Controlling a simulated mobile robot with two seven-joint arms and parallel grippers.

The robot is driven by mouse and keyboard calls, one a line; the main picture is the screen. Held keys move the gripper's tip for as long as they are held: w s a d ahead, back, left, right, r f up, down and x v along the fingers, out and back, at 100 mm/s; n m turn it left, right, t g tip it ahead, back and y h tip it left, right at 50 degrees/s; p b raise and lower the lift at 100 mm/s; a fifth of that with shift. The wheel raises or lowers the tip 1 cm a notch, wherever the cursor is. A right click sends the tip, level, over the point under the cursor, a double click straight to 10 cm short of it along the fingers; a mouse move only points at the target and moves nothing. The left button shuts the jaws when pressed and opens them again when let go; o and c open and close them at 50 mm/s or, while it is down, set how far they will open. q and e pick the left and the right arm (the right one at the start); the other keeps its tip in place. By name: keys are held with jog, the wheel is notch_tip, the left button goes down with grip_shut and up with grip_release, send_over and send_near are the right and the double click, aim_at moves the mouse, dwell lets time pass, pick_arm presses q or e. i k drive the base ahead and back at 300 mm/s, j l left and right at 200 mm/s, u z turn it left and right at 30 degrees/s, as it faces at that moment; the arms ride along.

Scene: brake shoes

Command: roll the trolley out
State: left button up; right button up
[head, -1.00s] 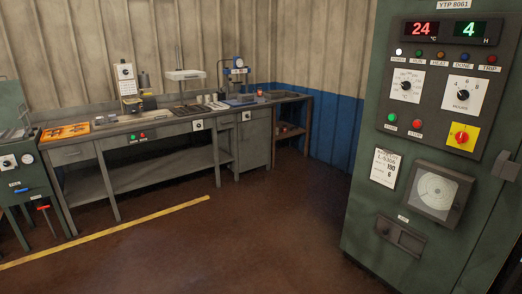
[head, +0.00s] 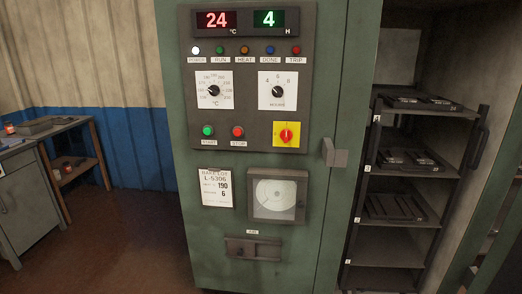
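The trolley (head: 408,172) is a dark rack with several shelves, standing inside the open chamber of a green oven cabinet (head: 330,60) at the right of the head view. Dark brake shoes (head: 395,206) lie on its upper three shelves; the lower shelves look empty. A dark upright handle (head: 479,137) shows at the trolley's right front side. The trolley's wheels are below the picture. Neither of my grippers is in view.
The oven's control panel (head: 252,80) reads 24 °C and 4 H, with a yellow and red switch (head: 287,134). A lot card (head: 216,187) reads 190 and 6. A grey bench (head: 30,205) stands at left. Brown floor (head: 120,240) lies clear between bench and oven.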

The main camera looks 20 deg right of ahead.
aim_at(380, 254)
jog(key=i+l+z, duration=0.2)
jog(key=i+z, duration=0.65)
jog(key=i+j+z, duration=0.2)
jog(key=i+z, duration=0.25)
jog(key=i, duration=0.15)
